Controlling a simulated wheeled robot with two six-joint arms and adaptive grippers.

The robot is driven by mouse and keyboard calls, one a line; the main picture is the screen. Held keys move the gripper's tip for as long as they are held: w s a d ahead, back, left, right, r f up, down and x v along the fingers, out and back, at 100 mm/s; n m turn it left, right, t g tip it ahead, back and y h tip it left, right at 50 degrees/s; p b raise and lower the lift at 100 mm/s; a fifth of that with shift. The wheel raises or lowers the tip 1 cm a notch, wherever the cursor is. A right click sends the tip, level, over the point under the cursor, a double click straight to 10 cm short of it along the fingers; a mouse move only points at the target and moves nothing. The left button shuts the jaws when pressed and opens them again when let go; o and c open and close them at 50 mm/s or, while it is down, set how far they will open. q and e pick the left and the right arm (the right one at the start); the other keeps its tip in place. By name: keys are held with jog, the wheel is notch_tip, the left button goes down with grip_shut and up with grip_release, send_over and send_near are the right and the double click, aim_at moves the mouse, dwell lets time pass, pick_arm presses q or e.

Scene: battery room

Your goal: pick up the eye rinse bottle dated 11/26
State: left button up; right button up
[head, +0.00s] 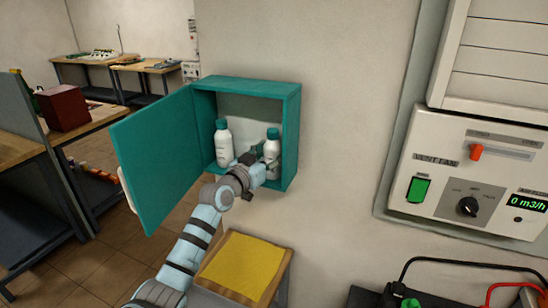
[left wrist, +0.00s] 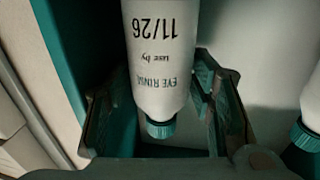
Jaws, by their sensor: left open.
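Two white bottles with teal caps stand upright in the open teal wall cabinet (head: 294,110). The right one, the eye rinse bottle (head: 272,148), is partly hidden by my gripper. In the left wrist view the eye rinse bottle (left wrist: 158,40) appears upside down, and its label reads "EYE RINSE use by 11/26". My left gripper (head: 261,156) is inside the cabinet, open, with one finger on each side of this bottle. In the wrist view a gap shows beside the bottle near the fingers. The other bottle (head: 223,144) stands to the left; its date is not readable.
The cabinet door (head: 155,155) is swung open to the left, beside my left arm. A small table with a yellow top (head: 242,266) stands below. A ventilation panel (head: 470,180) is on the wall at right. Workbenches stand at the back left.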

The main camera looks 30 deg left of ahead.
pick_arm(q)
jog(key=c, duration=1)
jog(key=shift+r, duration=0.1)
jog(key=shift+c, duration=0.2)
